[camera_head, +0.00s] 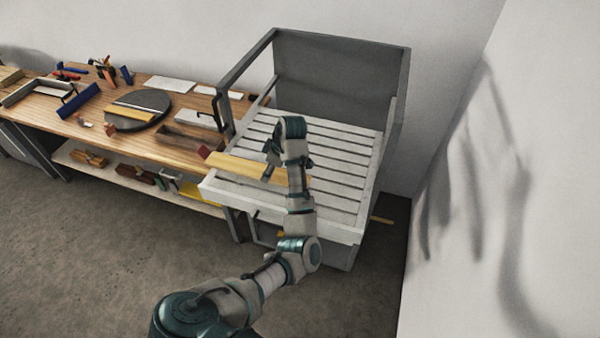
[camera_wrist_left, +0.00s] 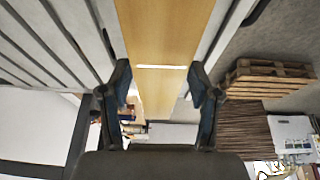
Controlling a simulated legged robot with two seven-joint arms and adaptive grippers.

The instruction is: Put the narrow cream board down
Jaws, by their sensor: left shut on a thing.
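The narrow cream board (camera_head: 238,167) is a long, flat, yellowish strip at the front left of the slatted conveyor bed (camera_head: 335,160). My left gripper (camera_head: 271,160) is shut on it from above. In the left wrist view, the board (camera_wrist_left: 165,35) runs between the two fingers of the gripper (camera_wrist_left: 160,82), with a bright streak across it. I cannot tell whether the board touches the slats. My left arm hides part of the board's right end in the head view. My right gripper is not in view.
Grey walls and posts (camera_head: 340,70) enclose the bed's back and sides. On the left, a wooden bench (camera_head: 60,108) holds a dark round turntable (camera_head: 125,122), a tray and several tools. Most slats behind the board are bare. A white wall (camera_head: 540,150) stands at right.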

